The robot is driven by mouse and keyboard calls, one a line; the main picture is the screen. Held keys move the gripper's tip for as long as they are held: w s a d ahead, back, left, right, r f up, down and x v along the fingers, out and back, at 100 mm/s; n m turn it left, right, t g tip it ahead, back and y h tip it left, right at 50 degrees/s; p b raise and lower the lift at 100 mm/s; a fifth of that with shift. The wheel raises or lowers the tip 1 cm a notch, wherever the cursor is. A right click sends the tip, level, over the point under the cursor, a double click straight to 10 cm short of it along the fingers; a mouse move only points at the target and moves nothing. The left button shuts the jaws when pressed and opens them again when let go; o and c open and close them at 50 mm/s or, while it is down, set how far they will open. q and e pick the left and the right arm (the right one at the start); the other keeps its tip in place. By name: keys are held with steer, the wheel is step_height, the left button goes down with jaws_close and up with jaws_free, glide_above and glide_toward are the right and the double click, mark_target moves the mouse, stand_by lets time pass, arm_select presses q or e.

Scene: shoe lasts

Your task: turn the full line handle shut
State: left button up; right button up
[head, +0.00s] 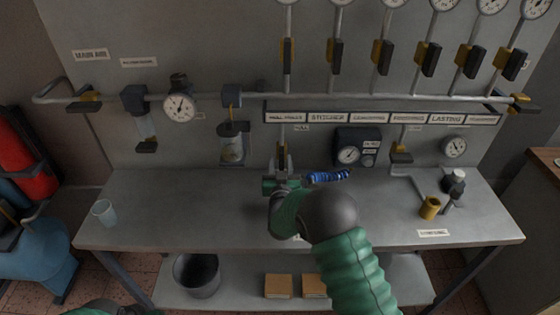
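A blue ribbed piece (328,176), like a handle or coiled hose, sticks out to the right at the pipe's foot. My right gripper (282,166) is at the pipe's lower end, just left of the blue piece. My wrist hides much of the fitting there. I cannot tell whether the fingers touch or hold anything. Only a green bit of my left arm shows at the bottom left edge; its gripper is out of view.
Several black-and-yellow valves and round gauges line the wall above the main pipe (220,98). The bench's left middle is bare.

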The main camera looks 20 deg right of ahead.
steer(key=shift+w+d+f, duration=0.2)
steer(key=shift+w+d, duration=0.15)
steer(key=shift+d, duration=0.15)
steer(key=shift+a+r, duration=0.1)
steer(key=shift+a, duration=0.35)
jaws_close()
arm_select(q)
steer(key=shift+d, duration=0.25)
arm_select(e)
steer(key=shift+s+d, duration=0.1)
arm_select(q)
steer(key=shift+f, duration=0.15)
